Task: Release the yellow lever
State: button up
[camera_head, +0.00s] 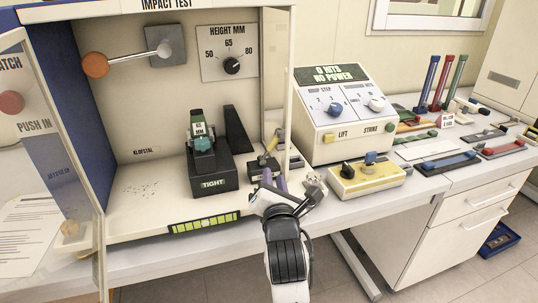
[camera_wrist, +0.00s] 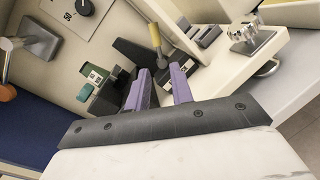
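The yellow lever (camera_head: 272,145) stands tilted on a dark base at the right side of the test cabinet. It also shows in the wrist view (camera_wrist: 155,36), just beyond my fingertips. My gripper (camera_head: 273,178) is in front of the lever, at the cabinet's front right edge. In the wrist view, its two purple fingers (camera_wrist: 163,76) are apart, with a gap between them and nothing clearly held. The lever's lower end lines up with this gap; I cannot tell whether a finger touches it. A green-topped shoe (camera_head: 202,144) sits on the dark block marked TIGHT (camera_head: 212,184).
The cabinet's open door (camera_head: 55,160) is at the left. A cream console (camera_head: 343,118) and a yellow control box (camera_head: 366,178) stand right of my gripper. A small metal part (camera_head: 315,188) is close to my gripper's right. An orange-ended pendulum (camera_head: 95,65) hangs at the back.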

aim_at(270, 151)
jog(key=w, duration=0.3)
jog(key=w+p, duration=0.1)
jog(key=w, duration=0.3)
jog(key=w+a, duration=0.1)
jog(key=w, duration=0.3)
jog(key=shift+r+p, duration=0.4)
jog(key=shift+w+f, duration=0.15)
jog(key=shift+w, duration=0.6)
grip_shut()
